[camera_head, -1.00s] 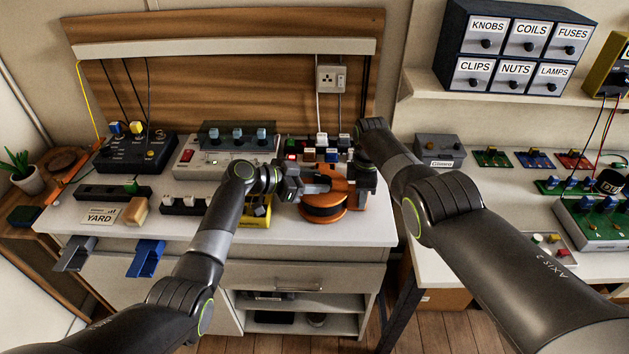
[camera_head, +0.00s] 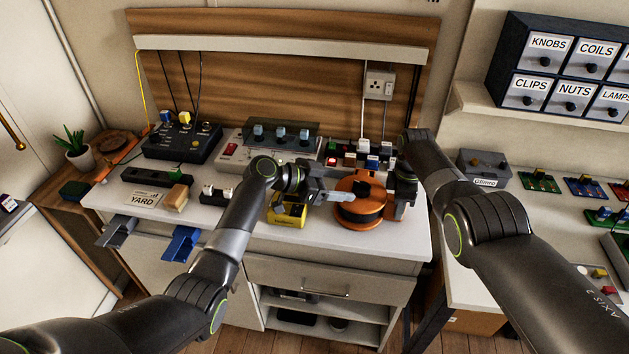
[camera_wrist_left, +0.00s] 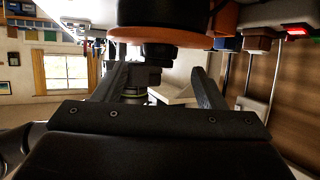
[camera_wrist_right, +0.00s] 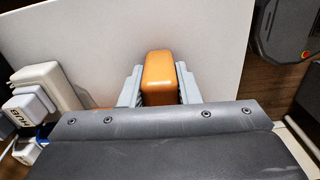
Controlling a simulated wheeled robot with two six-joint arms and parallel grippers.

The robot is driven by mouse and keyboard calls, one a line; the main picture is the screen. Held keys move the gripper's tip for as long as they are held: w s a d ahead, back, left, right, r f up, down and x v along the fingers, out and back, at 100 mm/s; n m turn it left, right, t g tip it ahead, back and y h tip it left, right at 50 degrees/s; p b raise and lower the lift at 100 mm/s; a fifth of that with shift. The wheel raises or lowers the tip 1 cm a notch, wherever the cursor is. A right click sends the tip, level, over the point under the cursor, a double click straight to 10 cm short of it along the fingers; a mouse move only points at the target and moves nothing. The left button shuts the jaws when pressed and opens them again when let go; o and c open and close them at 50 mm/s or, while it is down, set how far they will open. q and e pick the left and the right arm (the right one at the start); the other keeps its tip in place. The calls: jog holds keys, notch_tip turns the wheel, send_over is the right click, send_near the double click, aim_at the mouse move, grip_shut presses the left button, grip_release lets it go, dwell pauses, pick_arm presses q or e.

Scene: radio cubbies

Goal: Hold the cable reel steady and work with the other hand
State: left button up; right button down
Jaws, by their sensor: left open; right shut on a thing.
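The cable reel (camera_head: 361,214), orange with a black drum, sits near the front right of the white worktop. It also shows at the top of the left wrist view (camera_wrist_left: 160,37). My right gripper (camera_head: 402,200) is at the reel's right side. In the right wrist view it is shut on an upright orange block (camera_wrist_right: 160,78), which looks like part of the reel. My left gripper (camera_head: 340,195) is open at the reel's left, fingers pointing right toward it. In the left wrist view nothing is clamped between its fingers. Whether a fingertip touches the reel is unclear.
A yellow box (camera_head: 287,213) sits close below my left gripper. A grey control box (camera_head: 232,155) and small switch blocks (camera_head: 370,148) stand behind. Blue and grey brackets (camera_head: 182,243) stick out at the front left edge. Another bench (camera_head: 500,235) stands right, across a gap.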

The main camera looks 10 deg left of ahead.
pick_arm(q)
jog(key=v, duration=0.7)
jog(key=shift+s+a, duration=0.15)
jog(key=shift+a, duration=0.2)
jog(key=shift+r, duration=0.15)
pick_arm(e)
jog(key=c, duration=1)
grip_release()
jog(key=shift+a, duration=0.1)
